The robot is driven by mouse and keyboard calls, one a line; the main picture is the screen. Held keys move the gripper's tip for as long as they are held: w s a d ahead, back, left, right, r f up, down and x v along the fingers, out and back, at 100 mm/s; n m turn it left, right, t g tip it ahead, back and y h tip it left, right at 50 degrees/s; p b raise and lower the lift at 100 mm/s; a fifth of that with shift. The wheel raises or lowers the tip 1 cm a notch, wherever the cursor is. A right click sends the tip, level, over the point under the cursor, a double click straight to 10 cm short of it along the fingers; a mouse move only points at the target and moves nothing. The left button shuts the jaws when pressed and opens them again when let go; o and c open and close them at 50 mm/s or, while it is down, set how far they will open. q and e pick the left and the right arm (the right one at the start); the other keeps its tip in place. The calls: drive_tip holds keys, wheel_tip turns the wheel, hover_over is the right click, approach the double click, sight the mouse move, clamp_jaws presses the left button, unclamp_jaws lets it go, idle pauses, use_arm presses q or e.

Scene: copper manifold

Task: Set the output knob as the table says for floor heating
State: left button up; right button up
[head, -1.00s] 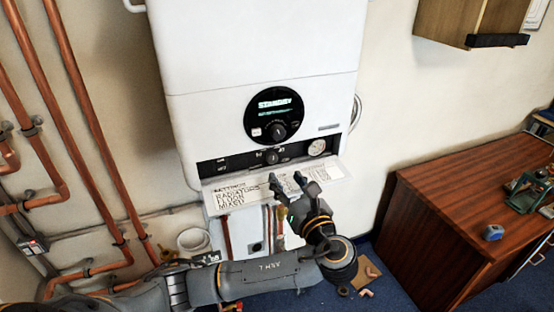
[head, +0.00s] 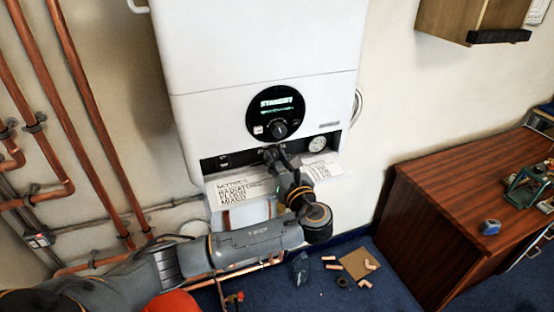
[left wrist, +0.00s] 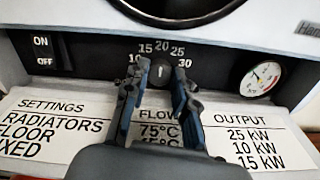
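The output knob (left wrist: 160,74) is small and dark, under a scale from 10 to 30, in the left wrist view. Its white mark points up, near 20. My left gripper (left wrist: 158,88) has its fingers apart, one on each side of the knob; I cannot tell whether they touch it. In the head view my left gripper (head: 274,158) is at the boiler's lower panel and hides the knob. The settings table (left wrist: 262,115) lists 25, 10 and 15 kW outputs; the floor row reads 10 kW. The gripper covers part of the flow column. My right gripper is out of view.
The boiler (head: 265,50) has a round display dial (head: 279,115) reading STANDBY above the panel. An ON/OFF switch (left wrist: 62,52) is left of the knob and a pressure gauge (left wrist: 263,77) is right. Copper pipes (head: 85,110) run along the left wall; a wooden desk (head: 450,190) stands right.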

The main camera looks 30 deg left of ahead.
use_arm(q)
clamp_jaws()
drive_tip(key=n, duration=0.3)
drive_tip(key=shift+f, duration=0.1)
drive_tip(key=n+b, duration=0.1)
drive_tip(key=n, duration=0.2)
drive_tip(key=shift+f+n, duration=0.1)
drive_tip(key=shift+n, duration=0.2)
drive_tip(key=n+b, duration=0.2)
drive_tip(key=n, duration=0.1)
drive_tip(key=shift+n, duration=0.3)
drive_tip(key=shift+s+n+b, duration=0.1)
drive_tip(key=shift+n+b, duration=1.1)
drive_tip(key=shift+n, duration=0.6)
